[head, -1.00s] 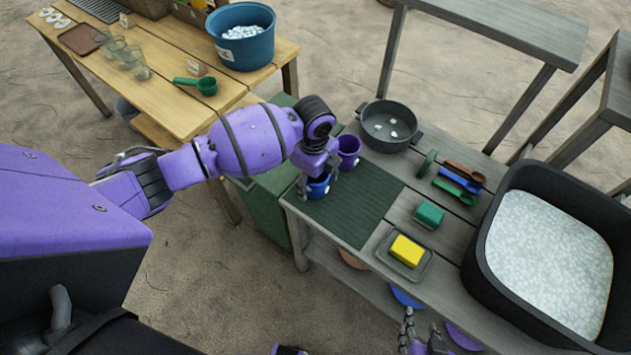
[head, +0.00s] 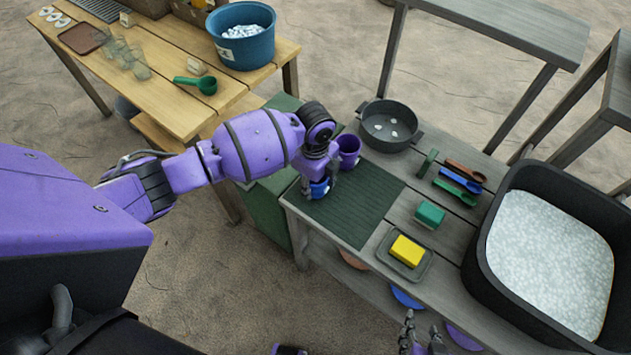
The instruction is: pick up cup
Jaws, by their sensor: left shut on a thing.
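A blue cup (head: 320,188) is at the left end of the dark green ribbed mat (head: 353,215). My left gripper (head: 318,184) reaches down over it and is shut on it; the fingers and wrist hide much of the cup. I cannot tell whether the cup touches the mat. A purple cup (head: 349,150) stands just behind, near the mat's back edge and close to my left wrist. My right gripper (head: 423,340) is at the bottom edge, in front of the grey bench and away from the cups; its fingers look spread apart.
A dark pot (head: 389,113) stands behind the mat. To the right are brown, blue and green spoons (head: 460,180), a green block (head: 430,213), a yellow sponge (head: 407,250) on a tray, and a large black basin (head: 478,250) of white pebbles. A wooden table (head: 165,95) is at upper left.

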